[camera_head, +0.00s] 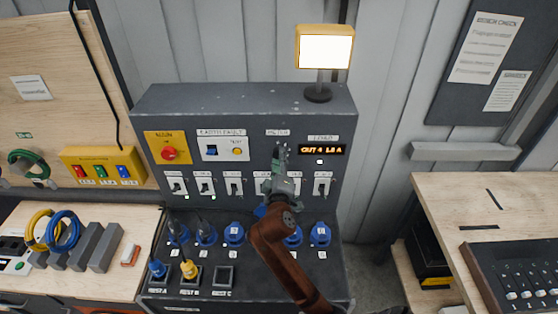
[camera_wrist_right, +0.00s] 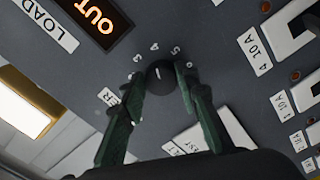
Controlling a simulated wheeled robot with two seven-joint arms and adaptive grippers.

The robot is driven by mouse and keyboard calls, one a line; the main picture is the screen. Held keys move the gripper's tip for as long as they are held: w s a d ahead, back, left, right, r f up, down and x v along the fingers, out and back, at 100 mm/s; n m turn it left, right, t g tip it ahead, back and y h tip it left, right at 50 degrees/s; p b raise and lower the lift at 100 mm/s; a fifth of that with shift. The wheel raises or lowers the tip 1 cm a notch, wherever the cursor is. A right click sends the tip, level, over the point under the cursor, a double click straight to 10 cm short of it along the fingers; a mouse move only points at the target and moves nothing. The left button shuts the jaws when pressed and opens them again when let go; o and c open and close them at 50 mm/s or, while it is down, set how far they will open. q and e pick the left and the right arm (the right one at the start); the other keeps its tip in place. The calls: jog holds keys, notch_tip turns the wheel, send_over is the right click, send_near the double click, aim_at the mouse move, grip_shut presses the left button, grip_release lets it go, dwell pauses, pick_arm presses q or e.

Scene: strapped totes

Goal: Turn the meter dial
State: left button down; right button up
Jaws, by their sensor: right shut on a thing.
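The meter dial (camera_wrist_right: 160,77) is a round black knob with a white pointer mark, seen in the right wrist view with small printed numbers around it. My right gripper (camera_wrist_right: 162,82) has one green finger on each side of the knob and is shut on it. In the head view my right gripper (camera_head: 280,152) reaches up to the panel (camera_head: 365,140) just under the METER label and hides the dial. The orange display (camera_head: 322,151) right of it reads about "OUT 4 1.8 A". My left gripper is not in view.
A row of switches (camera_head: 235,186) runs below the dial, partly behind my right arm. Blue sockets (camera_head: 234,233) and plugs lie lower on the sloped front. A red knob (camera_head: 169,154) is at the panel's left. A lit lamp (camera_head: 325,48) stands on top. Wooden benches flank the panel.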

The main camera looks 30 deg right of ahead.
jog(key=shift+m, duration=0.4)
jog(key=o, duration=1.1)
jog(key=v, duration=1.2)
